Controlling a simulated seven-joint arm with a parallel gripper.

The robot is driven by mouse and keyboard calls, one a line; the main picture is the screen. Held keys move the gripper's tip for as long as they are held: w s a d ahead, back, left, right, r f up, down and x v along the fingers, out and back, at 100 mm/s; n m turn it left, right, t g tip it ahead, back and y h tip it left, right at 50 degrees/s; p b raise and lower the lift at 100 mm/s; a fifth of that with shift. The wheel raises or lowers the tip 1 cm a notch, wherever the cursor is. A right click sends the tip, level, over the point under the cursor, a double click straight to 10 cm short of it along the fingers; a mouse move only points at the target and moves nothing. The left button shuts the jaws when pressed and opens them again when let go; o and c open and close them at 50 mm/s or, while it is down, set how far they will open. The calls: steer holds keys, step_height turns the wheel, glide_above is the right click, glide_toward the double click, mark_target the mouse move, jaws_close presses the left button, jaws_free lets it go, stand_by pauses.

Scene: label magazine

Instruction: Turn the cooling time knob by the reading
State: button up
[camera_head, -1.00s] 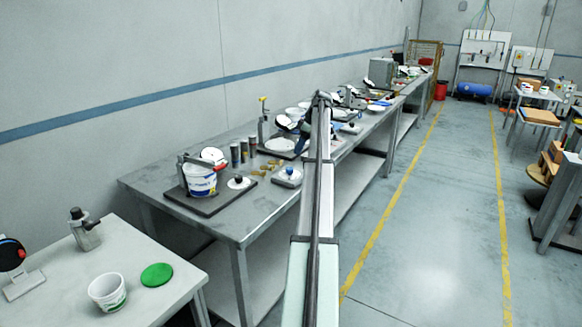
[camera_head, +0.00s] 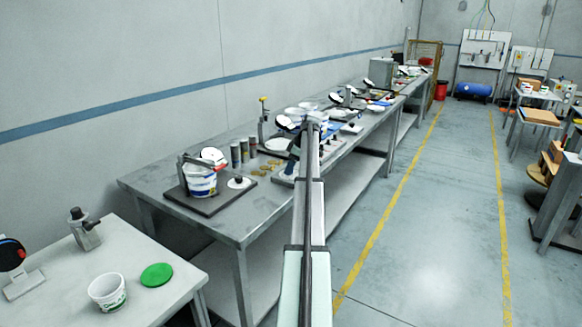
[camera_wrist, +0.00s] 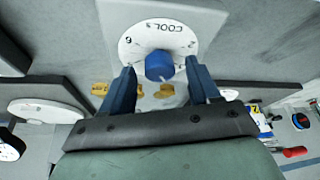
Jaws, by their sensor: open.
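The cooling time knob (camera_wrist: 159,66) is a blue cap on a round white dial (camera_wrist: 135,48) marked "COOL s" in the wrist view. The dial sits on a pale housing (camera_wrist: 108,15). My gripper (camera_wrist: 160,69) is open, with one blue finger on each side of the knob. I see no clear contact between fingers and knob. In the head view my gripper (camera_head: 294,150) is over the bench, and my arm hides most of the knob's unit. The dial's pointer and exact setting are too small to read.
The long metal bench (camera_head: 225,222) carries a white bucket (camera_head: 201,181) on a dark base, several dark cans (camera_head: 235,156) and small yellowish pieces. A nearer table (camera_head: 130,245) holds a white cup (camera_head: 107,291) and a green disc (camera_head: 157,275).

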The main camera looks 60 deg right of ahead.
steer(key=c, duration=1)
steer(key=shift+c, duration=0.2)
steer(key=shift+m, duration=0.3)
steer(key=m, duration=0.1)
steer(key=m+h, duration=0.1)
steer(key=m, duration=0.1)
steer(key=m+h, duration=0.1)
steer(key=m, duration=0.1)
steer(key=shift+a, duration=0.3)
steer(key=m+h, duration=0.1)
steer(key=m, duration=0.2)
steer(key=m+h, duration=0.1)
steer(key=m, duration=0.2)
steer(key=shift+g, duration=0.4)
steer(key=shift+m, duration=0.3)
